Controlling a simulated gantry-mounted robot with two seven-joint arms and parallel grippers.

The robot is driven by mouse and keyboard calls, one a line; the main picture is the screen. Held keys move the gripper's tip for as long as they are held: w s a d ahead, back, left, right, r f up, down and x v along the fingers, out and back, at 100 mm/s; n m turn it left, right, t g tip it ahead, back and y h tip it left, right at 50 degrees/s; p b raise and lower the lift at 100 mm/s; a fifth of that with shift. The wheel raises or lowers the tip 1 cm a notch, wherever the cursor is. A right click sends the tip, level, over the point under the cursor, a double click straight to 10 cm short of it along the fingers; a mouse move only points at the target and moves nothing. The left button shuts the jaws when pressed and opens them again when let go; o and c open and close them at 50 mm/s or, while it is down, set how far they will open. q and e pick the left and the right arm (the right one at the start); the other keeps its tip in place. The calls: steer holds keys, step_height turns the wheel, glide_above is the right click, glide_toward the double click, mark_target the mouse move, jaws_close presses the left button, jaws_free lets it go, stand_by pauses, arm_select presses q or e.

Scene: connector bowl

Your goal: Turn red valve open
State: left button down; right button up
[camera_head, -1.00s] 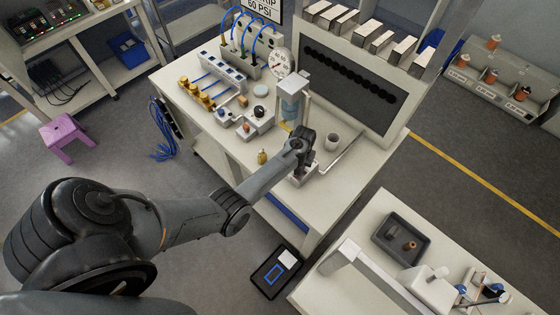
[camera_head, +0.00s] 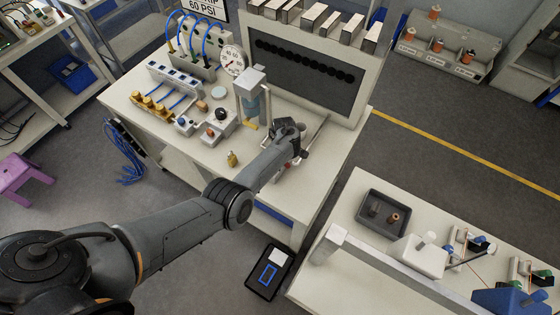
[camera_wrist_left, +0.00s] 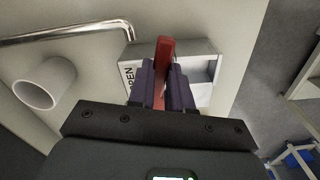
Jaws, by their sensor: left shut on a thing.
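The red valve handle (camera_wrist_left: 165,62) is a flat red lever on a pale block (camera_wrist_left: 203,72) in the left wrist view. The word OPEN shows on the block's left side. My left gripper (camera_wrist_left: 164,80) is shut on the red handle, one dark purple finger on each side of it. The handle stands roughly upright in this view, beside the OPEN lettering. In the head view my left gripper (camera_head: 297,155) is at the bench's front right part and hides most of the valve. My right gripper is not in view.
A bent metal pipe (camera_wrist_left: 70,33) runs to the block, and a white cup (camera_wrist_left: 45,84) stands left of it. A pressure gauge (camera_head: 232,61), a small brass part (camera_head: 232,158) and a clear-bodied filter unit (camera_head: 251,95) are on the bench. Open floor lies right of it.

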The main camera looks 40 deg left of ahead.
arm_select(q)
steer(key=shift+w+f+n+b, duration=0.1)
steer(key=shift+w+n+b, duration=0.35)
steer(key=shift+n, duration=0.35)
steer(key=shift+w+n+b, duration=0.2)
steer(key=shift+n+b, duration=0.3)
steer(key=shift+n, duration=0.3)
steer(key=c, duration=1)
jaws_free()
steer(key=shift+c, duration=0.2)
step_height(320, 180, up, 11)
steer(key=p, duration=0.3)
steer(key=shift+p, duration=0.4)
